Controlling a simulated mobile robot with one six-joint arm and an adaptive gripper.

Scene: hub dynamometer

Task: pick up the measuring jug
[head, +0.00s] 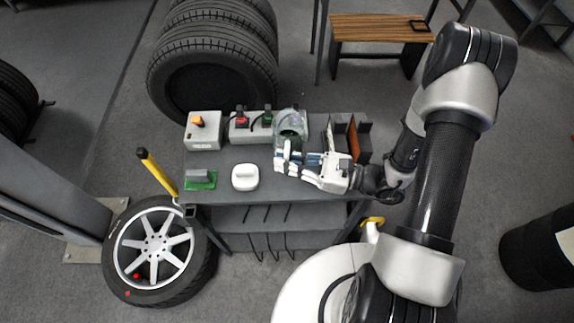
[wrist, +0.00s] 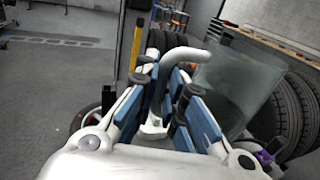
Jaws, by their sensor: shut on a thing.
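The measuring jug (head: 290,121) is a clear, see-through vessel near the back of the grey workbench in the head view. In the wrist view, its clear body (wrist: 238,85) stands to the right of the fingers, and its pale curved handle (wrist: 182,58) runs between the blue finger pads. My gripper (head: 284,159) reaches in from the right, at the jug's near side. It also shows in the wrist view (wrist: 164,92), shut on the jug's handle. The fingers hide the lower handle. I cannot tell whether the jug's base touches the bench.
On the bench (head: 222,165) are a grey box with an orange knob (head: 203,132), a unit with red and green parts (head: 240,119), a green-based block (head: 201,181), a white rounded item (head: 245,177) and an upright holder (head: 363,142). Tyres (head: 212,62) stand behind; a wheel (head: 153,247) lies front left.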

